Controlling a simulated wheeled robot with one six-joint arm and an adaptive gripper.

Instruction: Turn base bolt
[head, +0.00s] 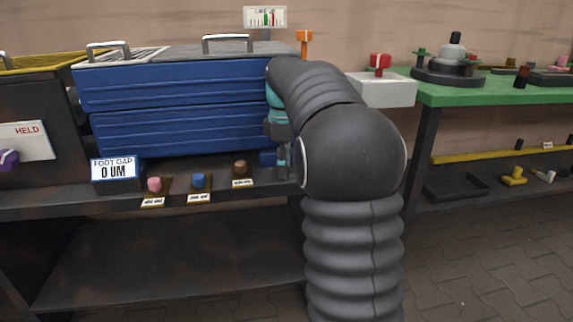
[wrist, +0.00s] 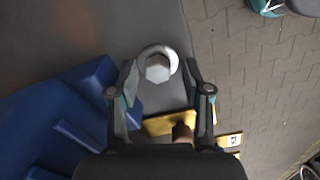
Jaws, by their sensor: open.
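The base bolt (wrist: 157,68) shows in the wrist view as a pale hex head with a light round washer around it, on the dark bench surface. My gripper (wrist: 161,80) is open, with one finger to each side of the bolt head. I cannot tell from this view how far above the bolt the fingertips are. In the head view my gripper (head: 278,130) points down at the right end of the blue ribbed block (head: 180,110), partly hidden by my arm. The bolt is hidden there. A display (head: 114,169) reads "FOOT GAP 0 UM".
Pink (head: 154,185), blue (head: 198,181) and brown (head: 240,167) knobs stand on labelled plates along the bench front. In the wrist view the brown knob (wrist: 182,132) is close below the bolt. A green table (head: 500,92) with parts stands at the right.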

